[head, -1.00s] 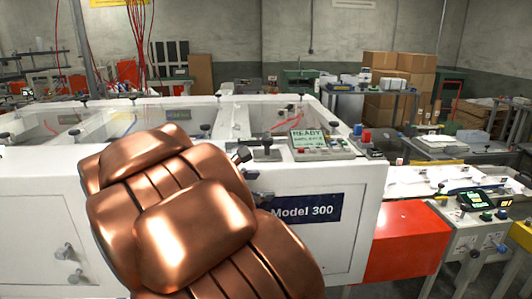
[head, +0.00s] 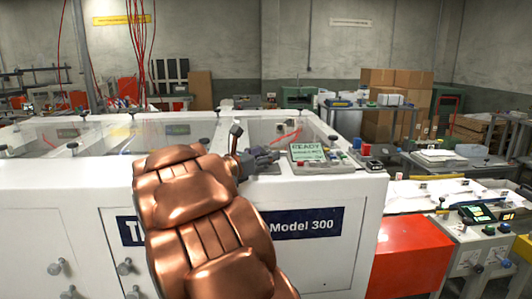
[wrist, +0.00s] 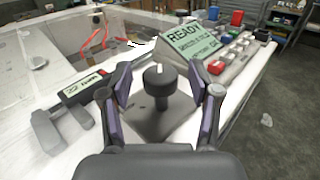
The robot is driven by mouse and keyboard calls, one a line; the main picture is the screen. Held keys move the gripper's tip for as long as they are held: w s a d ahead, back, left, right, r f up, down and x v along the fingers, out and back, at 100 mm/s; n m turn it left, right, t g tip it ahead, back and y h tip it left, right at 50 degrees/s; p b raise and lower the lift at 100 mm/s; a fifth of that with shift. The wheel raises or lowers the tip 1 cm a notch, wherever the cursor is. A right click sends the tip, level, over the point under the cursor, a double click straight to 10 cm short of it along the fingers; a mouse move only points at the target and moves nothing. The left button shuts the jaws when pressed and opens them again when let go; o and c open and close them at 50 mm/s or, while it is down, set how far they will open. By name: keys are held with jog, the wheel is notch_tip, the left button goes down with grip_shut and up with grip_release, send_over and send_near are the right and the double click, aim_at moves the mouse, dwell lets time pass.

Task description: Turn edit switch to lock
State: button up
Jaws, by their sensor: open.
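In the wrist view a round black knob (wrist: 160,78) with a white pointer mark stands on a dark plate (wrist: 155,115) on the white machine. The mark points roughly up in the picture, away from my gripper. I see no readable edit or lock label by it. My gripper (wrist: 160,85) is open, with one finger left and one finger right of the knob. Gaps show between the fingers and the knob. In the head view my gripper (head: 262,160) is over the machine top, left of the READY display (head: 307,153), and the knob cannot be made out.
A control panel with a READY screen (wrist: 190,45) and several coloured buttons is close to the right finger. A small black digital gauge (wrist: 82,90) lies near the left finger. The machine's front edge drops to the floor at right. A red box (head: 408,255) stands lower right.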

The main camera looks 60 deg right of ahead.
jog(key=shift+s+d, duration=0.1)
jog(key=shift+d, duration=0.35)
jog(key=c, duration=1.2)
